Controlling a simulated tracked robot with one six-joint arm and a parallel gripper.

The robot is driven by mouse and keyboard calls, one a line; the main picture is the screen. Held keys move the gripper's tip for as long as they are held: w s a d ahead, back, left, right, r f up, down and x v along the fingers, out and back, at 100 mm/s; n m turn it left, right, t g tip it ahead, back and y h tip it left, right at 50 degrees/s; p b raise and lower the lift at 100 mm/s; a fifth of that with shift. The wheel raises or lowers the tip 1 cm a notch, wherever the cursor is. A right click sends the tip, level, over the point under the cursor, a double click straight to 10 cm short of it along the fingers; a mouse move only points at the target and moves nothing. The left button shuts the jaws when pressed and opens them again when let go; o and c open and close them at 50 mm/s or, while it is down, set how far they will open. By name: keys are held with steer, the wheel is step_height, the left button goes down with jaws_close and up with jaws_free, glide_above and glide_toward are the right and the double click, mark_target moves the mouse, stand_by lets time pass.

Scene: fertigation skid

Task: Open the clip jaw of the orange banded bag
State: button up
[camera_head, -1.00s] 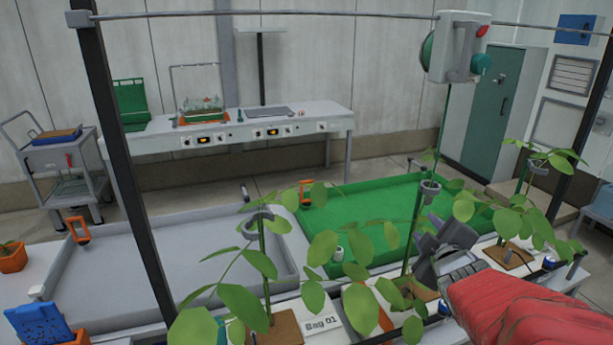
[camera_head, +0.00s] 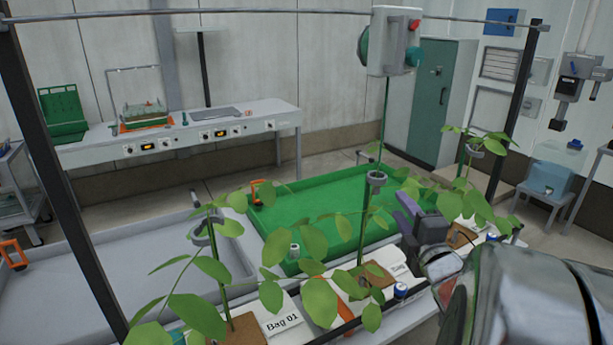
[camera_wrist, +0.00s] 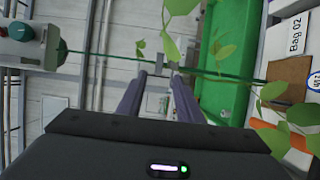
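The orange banded bag (camera_head: 345,309) lies in the middle of the front row, its orange band partly behind leaves; the band also shows at the right of the wrist view (camera_wrist: 285,137). A green stem rises from this bag, with a grey clip (camera_head: 376,178) around it. My gripper (camera_head: 404,208) is below and right of the clip, its purple fingers pointing up and left. In the wrist view my gripper (camera_wrist: 160,80) is open, with a small grey part, likely the clip (camera_wrist: 160,73), in line with the gap. Whether the clip jaw is shut cannot be told.
Bag 01 (camera_head: 282,322) with its plant stands left; another plant with a clip (camera_head: 474,149) stands right. Leaves crowd the stems. A line reel (camera_head: 395,40) hangs above from the overhead wire. The green tray (camera_head: 310,220) lies behind the bags.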

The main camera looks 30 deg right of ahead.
mark_target(383, 182)
steer(key=x, duration=1.3)
steer(key=shift+w+d, duration=0.1)
steer(key=shift+w, duration=0.2)
steer(key=shift+c, duration=0.6)
